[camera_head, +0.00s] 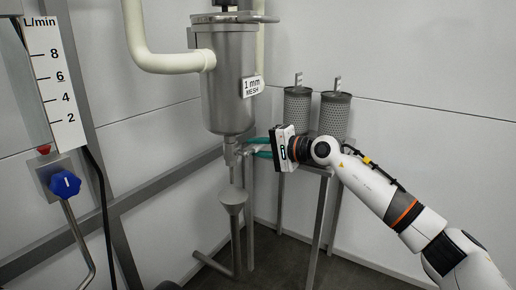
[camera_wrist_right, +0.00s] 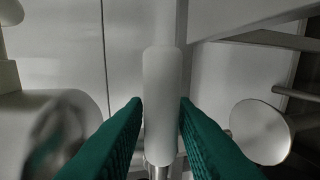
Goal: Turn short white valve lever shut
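The short white valve lever (camera_wrist_right: 162,105) stands upright in the middle of the right wrist view, with a metal stem below it. My right gripper (camera_wrist_right: 161,104) has one green finger at each side of the lever. The fingertips lie close against its edges, and the gap matches its width. In the head view my right gripper (camera_head: 250,147) is at the valve below the metal strainer vessel (camera_head: 227,85), fingers apart by a small gap. The lever is mostly hidden there by the fingers. My left gripper is not in view.
A funnel (camera_head: 233,197) on a drain pipe stands below the valve. Two mesh cylinders (camera_head: 334,115) stand on a rack behind my right gripper. A flow gauge (camera_head: 57,85) and blue knob (camera_head: 65,184) are at the left. A metal rail runs along the wall.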

